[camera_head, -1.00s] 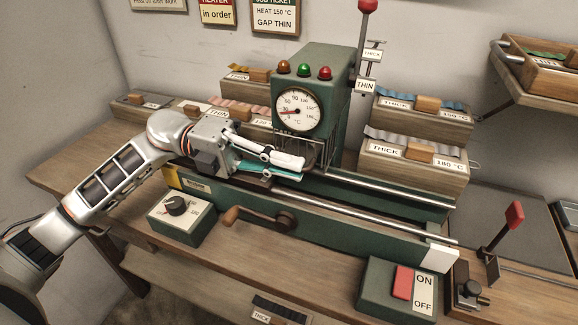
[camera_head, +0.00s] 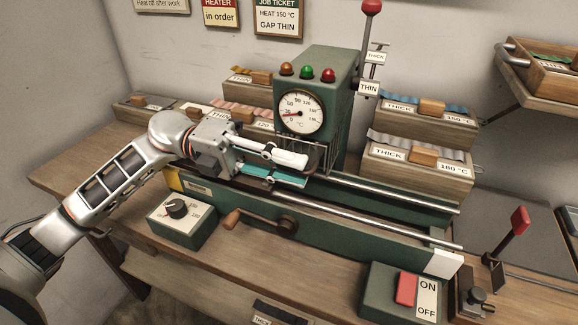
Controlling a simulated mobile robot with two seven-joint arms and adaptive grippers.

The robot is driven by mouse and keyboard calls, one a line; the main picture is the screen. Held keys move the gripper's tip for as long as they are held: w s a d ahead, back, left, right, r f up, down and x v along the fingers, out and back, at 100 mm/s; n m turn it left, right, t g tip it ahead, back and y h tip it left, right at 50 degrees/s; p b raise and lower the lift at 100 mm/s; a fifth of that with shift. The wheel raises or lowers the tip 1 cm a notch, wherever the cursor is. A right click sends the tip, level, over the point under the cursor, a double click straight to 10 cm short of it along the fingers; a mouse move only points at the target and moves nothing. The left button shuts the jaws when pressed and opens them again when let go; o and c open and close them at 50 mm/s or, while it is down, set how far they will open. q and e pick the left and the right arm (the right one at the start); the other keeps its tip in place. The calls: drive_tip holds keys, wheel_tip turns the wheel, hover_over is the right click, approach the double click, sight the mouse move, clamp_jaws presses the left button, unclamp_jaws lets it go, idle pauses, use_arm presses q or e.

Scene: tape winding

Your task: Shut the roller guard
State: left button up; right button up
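The green tape winding machine (camera_head: 345,235) stands on the bench, with a tall housing (camera_head: 335,85) at its back. A dark barred part (camera_head: 328,152), which looks like the roller guard, is below the dial; my fingers partly cover it, so I cannot tell how far it is open. My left gripper (camera_head: 304,168) reaches in from the left, its pale fingers beside this part. I cannot tell whether it touches it or how far the fingers are apart. A teal strip (camera_head: 270,177) lies just under the fingers. My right gripper is not in view.
A dial (camera_head: 299,113) and three lamps are on the housing. Two rails (camera_head: 390,190) run right. In front are a knob box (camera_head: 184,220), a crank (camera_head: 232,217) and an ON/OFF switch box (camera_head: 385,290). Wooden tape boxes (camera_head: 415,165) stand behind. A red-tipped lever (camera_head: 519,222) is at right.

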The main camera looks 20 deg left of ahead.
use_arm(q)
drive_tip(key=shift+a, duration=0.1)
drive_tip(key=a, duration=1.2)
drive_tip(key=shift+w, duration=0.2)
drive_tip(key=shift+d, duration=0.1)
drive_tip(key=shift+s, duration=0.1)
